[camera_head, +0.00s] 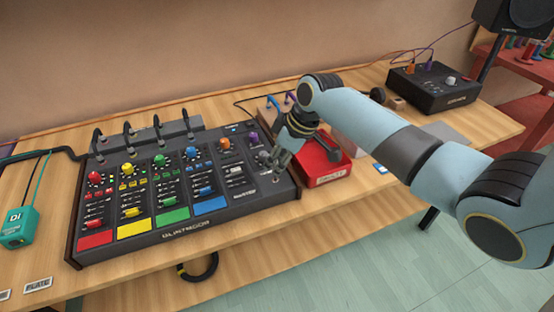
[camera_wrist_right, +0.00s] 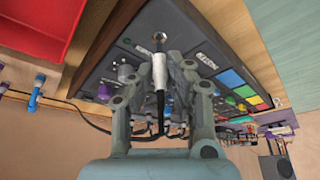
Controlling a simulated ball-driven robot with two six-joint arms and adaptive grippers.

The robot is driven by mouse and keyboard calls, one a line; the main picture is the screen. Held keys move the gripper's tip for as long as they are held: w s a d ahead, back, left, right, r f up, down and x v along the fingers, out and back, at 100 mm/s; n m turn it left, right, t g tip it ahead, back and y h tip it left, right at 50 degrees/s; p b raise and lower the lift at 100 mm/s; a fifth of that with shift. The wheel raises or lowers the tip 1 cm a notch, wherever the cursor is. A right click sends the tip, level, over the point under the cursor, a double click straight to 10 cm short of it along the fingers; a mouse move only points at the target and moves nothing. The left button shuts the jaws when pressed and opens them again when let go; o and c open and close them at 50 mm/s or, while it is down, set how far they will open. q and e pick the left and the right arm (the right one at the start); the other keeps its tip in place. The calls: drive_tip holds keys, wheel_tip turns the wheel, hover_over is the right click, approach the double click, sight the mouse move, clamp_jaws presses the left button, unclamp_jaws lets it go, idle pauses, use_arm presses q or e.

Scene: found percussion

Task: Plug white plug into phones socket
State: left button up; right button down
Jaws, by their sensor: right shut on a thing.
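My right gripper (camera_head: 276,158) is over the right end of the black mixer (camera_head: 183,230). In the right wrist view its fingers (camera_wrist_right: 160,82) are closed around a white plug (camera_wrist_right: 160,72) with a black cable. In the head view the plug is too small and covered to make out. My left gripper is not in view.
A red box (camera_head: 320,165) stands right of the mixer. A black unit (camera_head: 433,87) with cables is at the back right. Several cables with black plugs (camera_head: 128,127) line the mixer's back. A green DI box (camera_head: 18,226) is at the left. The table's front right is clear.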

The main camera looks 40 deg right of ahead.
drive_tip(key=shift+f+b, duration=0.75)
drive_tip(key=shift+f, duration=0.7)
drive_tip(key=c, duration=1.2)
unclamp_jaws()
drive_tip(key=shift+r, duration=0.1)
drive_tip(key=v, duration=1.1)
drive_tip(key=shift+s+r, duration=0.15)
drive_tip(key=shift+r, duration=0.2)
drive_tip(key=shift+d, duration=0.1)
